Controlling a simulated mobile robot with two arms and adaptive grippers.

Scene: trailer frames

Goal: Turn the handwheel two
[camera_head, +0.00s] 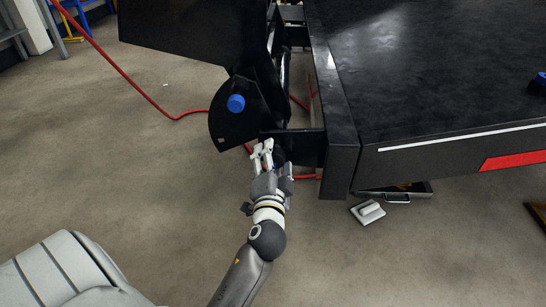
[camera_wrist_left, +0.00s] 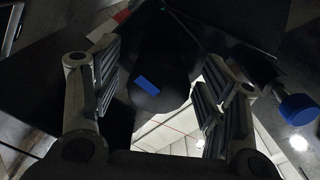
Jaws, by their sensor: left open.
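My left gripper (camera_head: 262,149) reaches in at the frame of the black trailer (camera_head: 425,70), below a dark plate with a blue knob (camera_head: 236,103). In the left wrist view its two fingers (camera_wrist_left: 160,68) stand wide apart and open. A dark rounded part with a blue rectangular mark (camera_wrist_left: 148,83) shows between the fingers; I cannot tell whether they touch it. A blue knob (camera_wrist_left: 299,108) on a stem shows to the right, outside the fingers. Neither part is clearly a handwheel, and I cannot tell which is handwheel two. My right gripper is not seen.
A red hose (camera_head: 130,82) runs along the floor and behind the trailer frame. A small pale object (camera_head: 368,212) lies on the floor by an open dark case (camera_head: 398,192) under the trailer.

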